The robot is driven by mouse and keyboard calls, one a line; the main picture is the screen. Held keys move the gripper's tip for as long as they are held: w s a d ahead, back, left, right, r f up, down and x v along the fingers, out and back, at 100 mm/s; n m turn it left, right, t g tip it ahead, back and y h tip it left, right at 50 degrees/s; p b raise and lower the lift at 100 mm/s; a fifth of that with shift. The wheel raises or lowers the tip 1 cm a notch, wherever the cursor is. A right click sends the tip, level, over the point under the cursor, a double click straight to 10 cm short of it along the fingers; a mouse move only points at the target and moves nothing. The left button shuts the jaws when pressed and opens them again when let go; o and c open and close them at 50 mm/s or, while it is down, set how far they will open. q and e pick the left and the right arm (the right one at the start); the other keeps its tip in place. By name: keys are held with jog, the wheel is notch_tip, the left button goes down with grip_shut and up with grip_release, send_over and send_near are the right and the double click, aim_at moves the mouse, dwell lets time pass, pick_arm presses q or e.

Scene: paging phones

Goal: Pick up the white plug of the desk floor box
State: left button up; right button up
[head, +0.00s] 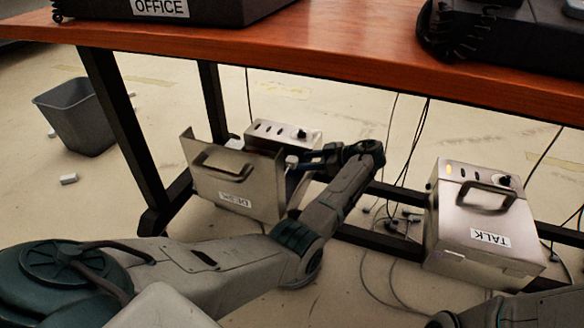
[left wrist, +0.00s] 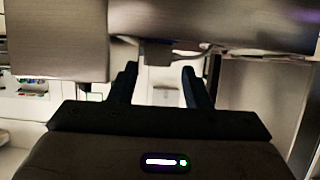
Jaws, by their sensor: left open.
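The desk floor box (head: 265,190) is a metal box under the table with an upside-down DESK label and its lid standing open. A small white plug (head: 291,161) shows at the right edge of that lid, beside my left gripper (head: 312,160). My left gripper is open, with its fingertips close to the plug; I cannot tell whether they touch it. In the left wrist view the two dark fingers (left wrist: 160,85) are apart, below a broad metal panel. My right gripper is not clearly in view.
A wooden table (head: 330,50) stands above, with dark legs and a low crossbar. A second metal box (head: 480,220) labelled TALK is at the right. Black cables (head: 405,150) hang between the boxes. A grey bin (head: 75,115) stands on open floor at the left.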

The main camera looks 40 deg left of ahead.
aim_at(297, 161)
pick_arm(q)
jog(key=b+x, duration=0.3)
jog(key=x, duration=0.2)
jog(key=shift+w, duration=0.1)
jog(key=shift+a, duration=0.2)
jog(key=shift+r, duration=0.1)
jog(key=shift+c, duration=0.2)
jog(key=c, duration=0.7)
